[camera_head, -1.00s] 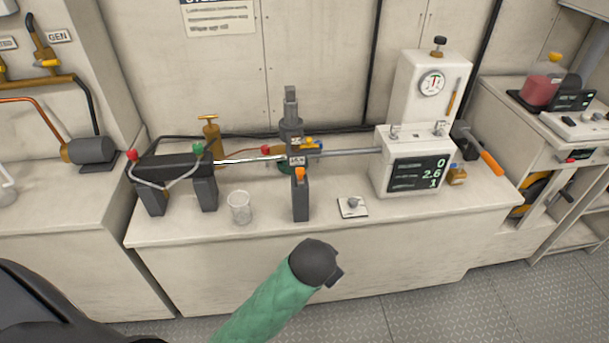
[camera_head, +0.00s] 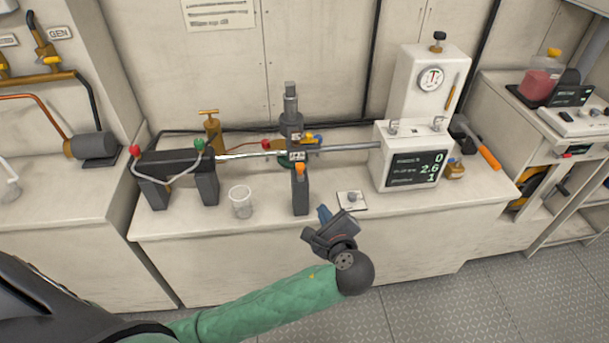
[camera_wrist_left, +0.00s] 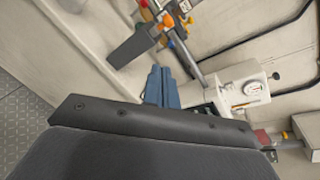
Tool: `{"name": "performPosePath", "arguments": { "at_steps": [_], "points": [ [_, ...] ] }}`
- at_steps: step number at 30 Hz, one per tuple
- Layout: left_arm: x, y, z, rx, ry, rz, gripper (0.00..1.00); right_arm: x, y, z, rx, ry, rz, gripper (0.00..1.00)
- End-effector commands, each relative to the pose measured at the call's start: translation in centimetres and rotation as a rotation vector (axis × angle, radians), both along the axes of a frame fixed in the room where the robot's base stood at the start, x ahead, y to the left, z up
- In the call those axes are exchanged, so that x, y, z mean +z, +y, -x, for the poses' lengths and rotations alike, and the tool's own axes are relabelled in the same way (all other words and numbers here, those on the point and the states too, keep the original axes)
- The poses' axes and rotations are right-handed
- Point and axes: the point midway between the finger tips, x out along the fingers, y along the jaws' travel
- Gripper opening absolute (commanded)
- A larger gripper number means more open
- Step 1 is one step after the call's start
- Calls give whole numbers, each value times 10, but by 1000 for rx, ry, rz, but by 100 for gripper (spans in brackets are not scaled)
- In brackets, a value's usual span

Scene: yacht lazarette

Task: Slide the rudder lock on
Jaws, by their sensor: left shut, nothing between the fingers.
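I cannot tell for certain which piece is the rudder lock. A steel rod (camera_head: 345,148) runs across the bench through a dark upright cylinder unit (camera_head: 291,115). A dark post with an orange knob (camera_head: 300,190) stands in front of that unit; orange and yellow fittings (camera_head: 308,139) sit at the rod. A small white plate with a grey knob (camera_head: 352,201) lies on the bench. My left gripper (camera_head: 323,214) is just in front of the bench edge, left of the plate, with blue fingers shut and empty. The fingers also show in the wrist view (camera_wrist_left: 161,87). My right gripper is not visible.
A clear beaker (camera_head: 241,203) stands on the bench (camera_head: 270,213) left of the post. A black-topped stand with red and green terminals (camera_head: 176,165) is at left. A white display unit (camera_head: 415,165) and orange-handled tool (camera_head: 489,158) are at right. The bench front is mostly clear.

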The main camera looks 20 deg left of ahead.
Motion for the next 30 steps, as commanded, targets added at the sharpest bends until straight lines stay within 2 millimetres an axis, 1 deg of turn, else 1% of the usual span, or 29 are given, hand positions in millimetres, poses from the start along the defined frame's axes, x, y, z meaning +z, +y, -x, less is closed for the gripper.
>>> {"name": "performPosePath", "arguments": {
  "at_steps": [3,6,9,13,19,30],
  "points": [
    [8,5,0,-12,59,-166,0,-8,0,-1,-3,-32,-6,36],
    [14,8,1,-23,121,-297,0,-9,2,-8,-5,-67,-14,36],
    [17,10,1,-38,187,-408,0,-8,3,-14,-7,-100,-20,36],
    [17,10,1,-65,267,-511,0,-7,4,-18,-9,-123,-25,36],
    [17,10,1,-88,332,-592,0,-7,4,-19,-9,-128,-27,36],
    [17,10,1,-90,341,-603,0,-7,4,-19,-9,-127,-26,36]
  ]
}}
